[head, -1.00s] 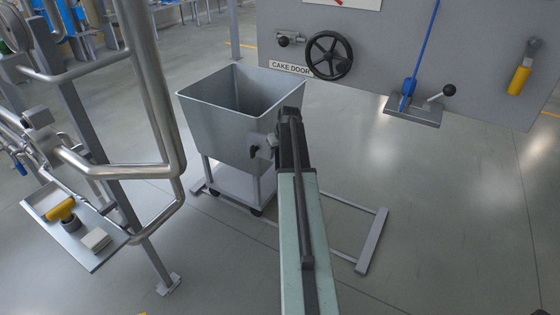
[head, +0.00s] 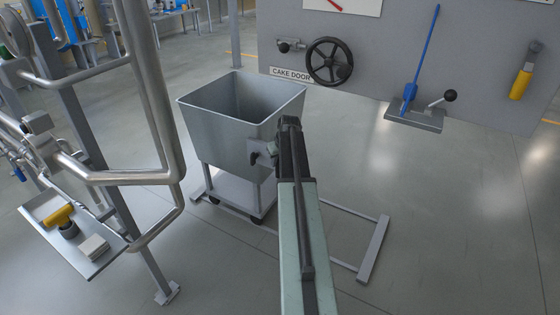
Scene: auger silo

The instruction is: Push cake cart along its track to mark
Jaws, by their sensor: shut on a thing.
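The cake cart (head: 222,125) is an open grey metal bin on a wheeled frame, left of centre in the head view. It stands upright at the left end of its track (head: 374,247), a low grey floor frame that runs to the lower right with a crossbar at its right end. My gripper (head: 262,154) is at the near right side of the cart, just below the rim, and is shut on a part of the cart there. My arm hides part of that side and of the track. I cannot make out a mark on the track.
A grey panel with a black handwheel (head: 329,62), a CAKE DOOR sign (head: 290,75) and a blue lever (head: 421,60) stands behind. Bent steel pipes (head: 150,110) and a small tray (head: 75,232) are close at left. The floor at right is clear.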

